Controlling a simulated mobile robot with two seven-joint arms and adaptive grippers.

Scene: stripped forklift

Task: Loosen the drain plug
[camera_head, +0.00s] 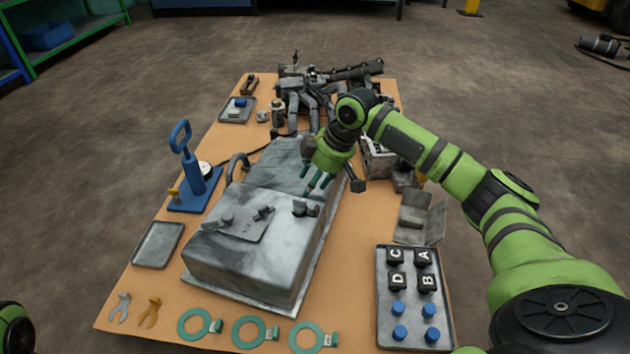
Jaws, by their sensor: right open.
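A worn grey metal tank (245,263) lies on the orange-brown table. On its top are a flat plate (237,222) with small dark fittings and a separate dark fitting (305,208) near its right edge. I cannot tell which of these, if any, is the drain plug. My right gripper (317,185) is open and empty, pointing down over the tank, just behind and above the dark fitting. It seems apart from it. My left gripper is not in view; only a bit of my left arm shows at the lower left corner.
A blue hand pump (188,175) and an empty tray (158,245) stand left of the tank. A tray (390,337) of lettered blocks and blue caps is right. Engine parts (300,95) crowd the back.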

